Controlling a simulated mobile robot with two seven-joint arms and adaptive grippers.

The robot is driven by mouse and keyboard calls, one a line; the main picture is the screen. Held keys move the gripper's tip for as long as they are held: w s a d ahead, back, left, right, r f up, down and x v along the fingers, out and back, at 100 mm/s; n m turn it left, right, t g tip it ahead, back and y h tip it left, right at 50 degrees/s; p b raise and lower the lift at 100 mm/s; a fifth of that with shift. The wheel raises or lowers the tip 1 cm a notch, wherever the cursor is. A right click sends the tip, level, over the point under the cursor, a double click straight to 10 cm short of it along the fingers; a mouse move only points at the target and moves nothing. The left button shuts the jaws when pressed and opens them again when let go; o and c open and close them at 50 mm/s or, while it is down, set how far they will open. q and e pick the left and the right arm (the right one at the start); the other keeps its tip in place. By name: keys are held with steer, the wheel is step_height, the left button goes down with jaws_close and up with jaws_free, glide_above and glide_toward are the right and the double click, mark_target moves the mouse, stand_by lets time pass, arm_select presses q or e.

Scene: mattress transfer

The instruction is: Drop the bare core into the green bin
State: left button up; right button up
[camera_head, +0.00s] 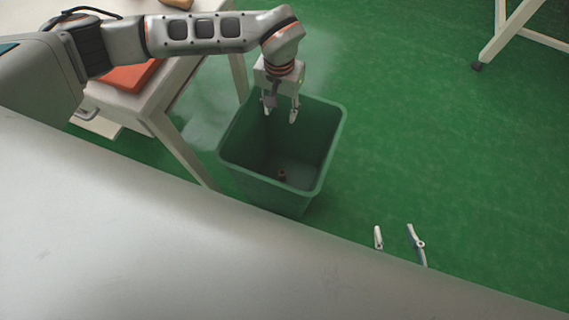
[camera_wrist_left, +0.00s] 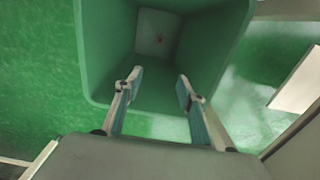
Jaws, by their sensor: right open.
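The green bin (camera_head: 334,135) stands open on the floor beside the table in the head view. Its rim also shows in the left wrist view (camera_wrist_left: 242,25). A small brown thing (camera_head: 282,174), likely the bare core, lies on the bin's floor. It shows as a tiny reddish-brown spot in the left wrist view (camera_wrist_left: 160,40). My left gripper (camera_head: 280,114) is above the bin's far part, pointing down, with its fingers (camera_wrist_left: 158,90) apart and nothing between them. My right gripper (camera_head: 397,240) shows only two fingertips, apart and empty, right of the bin.
A white table (camera_head: 160,97) with an orange-red item (camera_head: 132,76) stands left of the bin. White legs of another stand (camera_head: 505,35) on a caster are at the top right. The green floor (camera_head: 430,140) right of the bin is clear.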

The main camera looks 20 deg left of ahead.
arm_select(q)
step_height(320, 180, up, 8)
steer(key=shift+s, duration=0.1)
stand_by(0.7)
